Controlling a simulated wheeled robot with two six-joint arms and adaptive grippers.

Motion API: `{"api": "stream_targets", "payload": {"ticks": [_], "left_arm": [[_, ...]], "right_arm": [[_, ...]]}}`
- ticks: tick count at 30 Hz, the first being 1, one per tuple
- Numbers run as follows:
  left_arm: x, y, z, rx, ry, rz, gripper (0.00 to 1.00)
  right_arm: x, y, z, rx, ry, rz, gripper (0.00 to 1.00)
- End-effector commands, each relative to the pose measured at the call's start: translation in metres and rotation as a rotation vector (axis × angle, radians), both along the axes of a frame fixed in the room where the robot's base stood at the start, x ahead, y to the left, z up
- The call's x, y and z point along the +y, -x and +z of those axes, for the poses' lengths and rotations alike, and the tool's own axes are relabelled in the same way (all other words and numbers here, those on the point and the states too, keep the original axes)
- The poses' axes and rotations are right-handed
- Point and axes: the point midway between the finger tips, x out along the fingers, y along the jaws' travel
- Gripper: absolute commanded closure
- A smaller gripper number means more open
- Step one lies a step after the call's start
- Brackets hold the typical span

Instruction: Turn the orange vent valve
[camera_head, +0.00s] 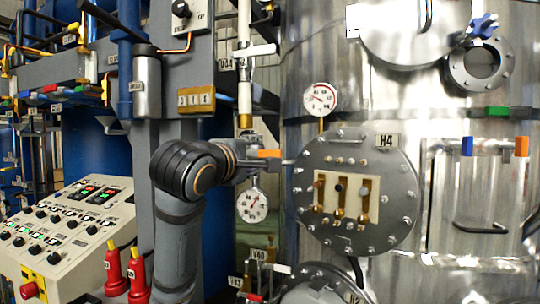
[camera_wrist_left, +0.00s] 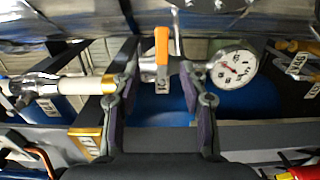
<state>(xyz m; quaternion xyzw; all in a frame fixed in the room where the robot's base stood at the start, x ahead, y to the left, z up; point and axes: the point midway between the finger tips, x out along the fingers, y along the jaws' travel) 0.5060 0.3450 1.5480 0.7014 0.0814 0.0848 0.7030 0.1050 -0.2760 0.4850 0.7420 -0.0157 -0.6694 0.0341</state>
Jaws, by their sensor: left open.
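The orange vent valve handle (camera_head: 269,153) shows just past the end of my left arm in the head view, on thin pipework in front of the steel tank. In the left wrist view the orange handle (camera_wrist_left: 162,45) points up, between the fingertips and slightly beyond them. My left gripper (camera_wrist_left: 160,78) is open, with one finger on each side of the valve; I cannot tell whether they touch it. In the head view the left gripper (camera_head: 243,163) is partly hidden by its own wrist. My right gripper is in neither view.
A dial gauge (camera_head: 252,205) hangs just below the valve; the same gauge (camera_wrist_left: 232,70) is close to the right finger. A white pipe (camera_head: 244,65) runs above. The round H4 hatch (camera_head: 357,190) is close on the right. A control panel (camera_head: 62,240) stands lower left.

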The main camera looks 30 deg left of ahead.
Motion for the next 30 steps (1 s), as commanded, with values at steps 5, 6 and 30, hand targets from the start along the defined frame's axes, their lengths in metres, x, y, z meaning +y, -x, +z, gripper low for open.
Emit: {"api": "stream_targets", "payload": {"ticks": [5,6,30], "left_arm": [[0.005,-0.023,0.003,0.007,0.000,0.001,0.57],[0.007,-0.031,0.003,0.008,0.000,0.000,0.57],[0.024,-0.102,-0.001,0.003,-0.003,0.001,0.66]], "right_arm": [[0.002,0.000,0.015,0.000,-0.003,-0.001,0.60],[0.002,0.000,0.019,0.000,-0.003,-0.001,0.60],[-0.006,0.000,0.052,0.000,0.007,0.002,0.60]]}}
